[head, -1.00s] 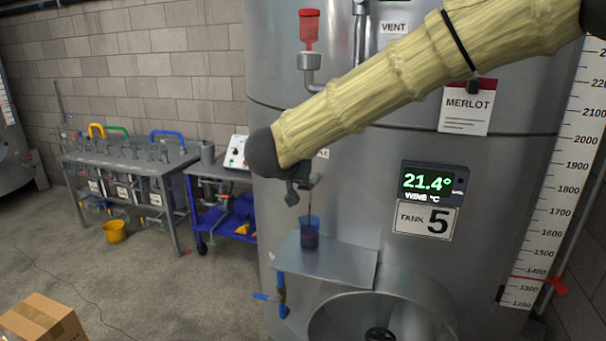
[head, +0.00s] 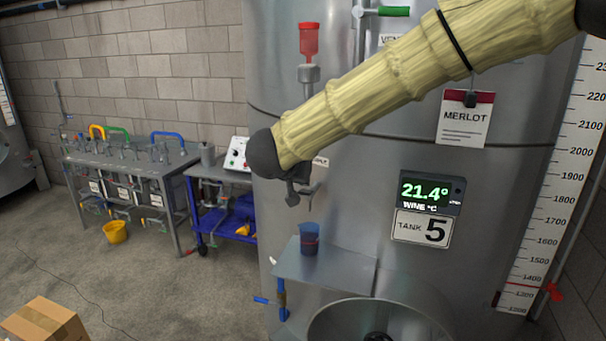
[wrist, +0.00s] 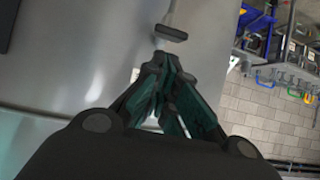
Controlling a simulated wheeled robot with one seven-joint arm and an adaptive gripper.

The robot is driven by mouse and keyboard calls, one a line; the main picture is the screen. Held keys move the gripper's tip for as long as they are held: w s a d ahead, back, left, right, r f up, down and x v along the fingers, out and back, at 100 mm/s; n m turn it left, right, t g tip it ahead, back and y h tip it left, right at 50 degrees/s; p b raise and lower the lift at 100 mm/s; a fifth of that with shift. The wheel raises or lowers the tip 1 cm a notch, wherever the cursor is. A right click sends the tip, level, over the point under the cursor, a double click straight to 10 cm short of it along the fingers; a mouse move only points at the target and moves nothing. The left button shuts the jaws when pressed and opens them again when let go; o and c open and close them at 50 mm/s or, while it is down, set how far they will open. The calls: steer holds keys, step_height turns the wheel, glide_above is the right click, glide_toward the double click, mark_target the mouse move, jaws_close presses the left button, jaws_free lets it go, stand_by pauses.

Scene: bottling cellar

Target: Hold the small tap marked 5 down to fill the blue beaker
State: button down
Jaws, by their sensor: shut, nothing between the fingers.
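The small tap (head: 309,188) sticks out of the steel tank marked 5, just right of my gripper (head: 292,197) in the head view. In the wrist view a dark bar (wrist: 171,33), seemingly the tap's lever, lies just beyond my fingertips (wrist: 160,62), with a small gap in the picture. My gripper is shut and empty. The blue beaker (head: 309,240) stands upright below the tap, with dark liquid inside. No stream shows between tap and beaker. My forearm and gripper hide part of the tap.
The beaker stands on a grey metal shelf (head: 345,270) on the tank front, above a round hatch (head: 425,318). A blue-handled valve (head: 281,298) hangs at the shelf's left. A blue cart (head: 225,225) stands left of the tank. A cardboard box (head: 42,322) sits lower left on open floor.

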steer(key=shift+w+d+r+p, duration=0.1)
steer(key=shift+w+r+p, duration=0.05)
steer(key=shift+r+p, duration=1.05)
steer(key=shift+r+b, duration=0.1)
steer(key=shift+b, duration=0.45)
steer(key=s+a+r+b, duration=0.2)
steer(key=s+r+b, duration=0.1)
steer(key=s+r, duration=0.2)
step_height(320, 180, up, 3)
steer(key=shift+s+f, duration=0.1)
steer(key=shift+s, duration=0.05)
